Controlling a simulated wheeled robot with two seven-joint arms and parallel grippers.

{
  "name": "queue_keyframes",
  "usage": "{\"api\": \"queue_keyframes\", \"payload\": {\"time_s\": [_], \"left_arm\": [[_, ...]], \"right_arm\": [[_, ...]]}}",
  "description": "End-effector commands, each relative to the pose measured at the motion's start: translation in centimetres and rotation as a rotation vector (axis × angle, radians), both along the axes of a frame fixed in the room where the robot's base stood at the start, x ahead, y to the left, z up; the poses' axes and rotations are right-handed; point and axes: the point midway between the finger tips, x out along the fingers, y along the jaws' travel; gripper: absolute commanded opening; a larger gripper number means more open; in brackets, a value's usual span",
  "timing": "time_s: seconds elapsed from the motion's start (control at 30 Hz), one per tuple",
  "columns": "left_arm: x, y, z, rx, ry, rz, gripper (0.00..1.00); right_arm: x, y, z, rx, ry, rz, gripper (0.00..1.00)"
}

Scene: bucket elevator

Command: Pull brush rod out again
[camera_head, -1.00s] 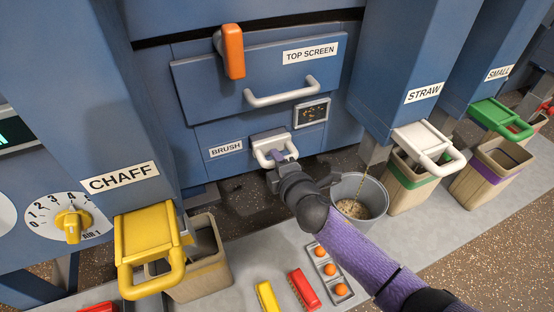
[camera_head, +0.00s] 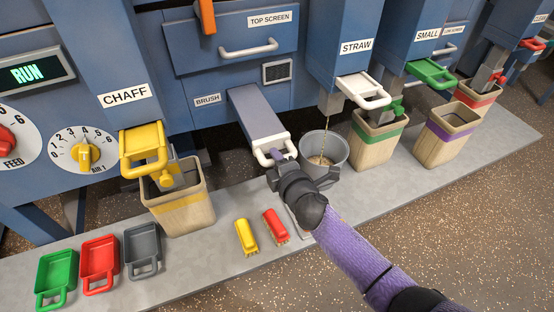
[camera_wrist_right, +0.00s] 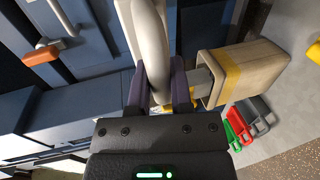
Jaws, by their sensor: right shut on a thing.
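The brush rod (camera_head: 258,115) is a long blue-grey bar with a white end and a white loop handle. In the head view it sticks out of the blue machine front beside the BRUSH label (camera_head: 208,99). My right gripper (camera_head: 281,161) is at the handle, its fingers closed around it. In the right wrist view the white handle (camera_wrist_right: 151,45) lies between the two dark fingers (camera_wrist_right: 155,85). The rod's far end is hidden in the machine. My left gripper is not in view.
A grey bucket (camera_head: 334,153) with grain stands just right of the handle, close to my gripper. A wooden CHAFF bin (camera_head: 181,212) stands left. Yellow (camera_head: 246,237) and red (camera_head: 275,226) brushes and several scoops lie on the grey platform in front. Right are more bins.

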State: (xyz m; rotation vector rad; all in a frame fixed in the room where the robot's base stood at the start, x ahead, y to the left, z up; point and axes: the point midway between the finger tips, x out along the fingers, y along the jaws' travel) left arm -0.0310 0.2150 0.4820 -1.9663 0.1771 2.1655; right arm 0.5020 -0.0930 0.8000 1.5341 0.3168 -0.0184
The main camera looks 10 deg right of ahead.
Motion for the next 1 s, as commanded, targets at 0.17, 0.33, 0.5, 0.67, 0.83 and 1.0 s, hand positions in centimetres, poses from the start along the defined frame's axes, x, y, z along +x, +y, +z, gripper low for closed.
{"api": "queue_keyframes", "payload": {"time_s": [0.17, 0.33, 0.5, 0.67, 0.83, 1.0], "left_arm": [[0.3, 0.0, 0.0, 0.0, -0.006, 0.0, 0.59], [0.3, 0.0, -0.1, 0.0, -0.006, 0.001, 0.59], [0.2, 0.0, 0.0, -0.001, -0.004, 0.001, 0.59], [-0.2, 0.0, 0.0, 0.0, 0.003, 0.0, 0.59], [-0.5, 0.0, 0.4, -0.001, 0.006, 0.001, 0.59], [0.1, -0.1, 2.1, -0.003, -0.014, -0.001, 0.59]], "right_arm": [[-0.2, 0.0, -0.4, -0.002, 0.009, 0.0, 0.0], [-0.2, 0.0, -0.5, -0.002, 0.011, 0.0, 0.0], [-0.2, 0.0, -0.4, -0.003, 0.009, 0.0, 0.6], [-0.1, 0.0, -0.3, -0.001, 0.006, 0.001, 0.61], [-0.5, -0.1, 0.0, -0.001, 0.005, 0.001, 0.61], [-3.7, -0.7, 1.0, -0.001, 0.006, 0.001, 0.61]]}}
